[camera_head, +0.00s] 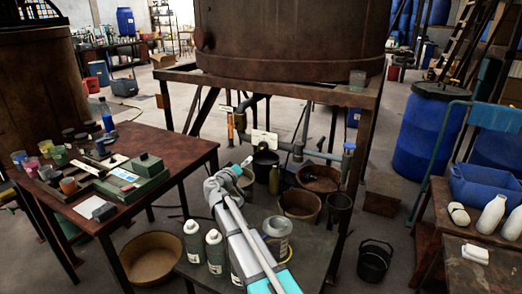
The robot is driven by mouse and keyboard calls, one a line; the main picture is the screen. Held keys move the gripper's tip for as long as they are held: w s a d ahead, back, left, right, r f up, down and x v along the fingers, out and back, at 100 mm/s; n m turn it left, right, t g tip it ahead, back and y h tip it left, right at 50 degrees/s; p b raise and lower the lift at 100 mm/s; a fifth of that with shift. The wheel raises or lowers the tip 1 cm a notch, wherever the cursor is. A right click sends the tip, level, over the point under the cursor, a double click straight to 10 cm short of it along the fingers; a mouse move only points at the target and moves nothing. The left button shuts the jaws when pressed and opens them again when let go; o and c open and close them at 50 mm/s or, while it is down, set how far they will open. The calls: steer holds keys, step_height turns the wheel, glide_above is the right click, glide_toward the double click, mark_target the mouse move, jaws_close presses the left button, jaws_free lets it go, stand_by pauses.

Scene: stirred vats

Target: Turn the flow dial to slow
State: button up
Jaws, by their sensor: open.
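A rusty brown vat (290,45) stands on a metal frame, with pipework below it. A small pale plate (264,138) sits on the pipework and may be the flow dial. Its markings and setting are too small to read. My gripper (246,162) is open, below and slightly left of the pale plate, and looks apart from it. My arm comes up from the bottom centre. The gap between the fingers is hard to make out.
A dark red table (185,146) with paint pots stands at the left. A low dark table (318,243) with bottles and a tin lies under my arm. Buckets stand beneath the vat. A blue barrel (428,135) and a wooden bench stand at the right.

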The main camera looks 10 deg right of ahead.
mark_target(260, 149)
steer(key=x, duration=1.3)
steer(key=shift+w+d, duration=0.15)
steer(key=shift+w, duration=0.05)
steer(key=shift+d, duration=0.1)
steer(key=c, duration=1.1)
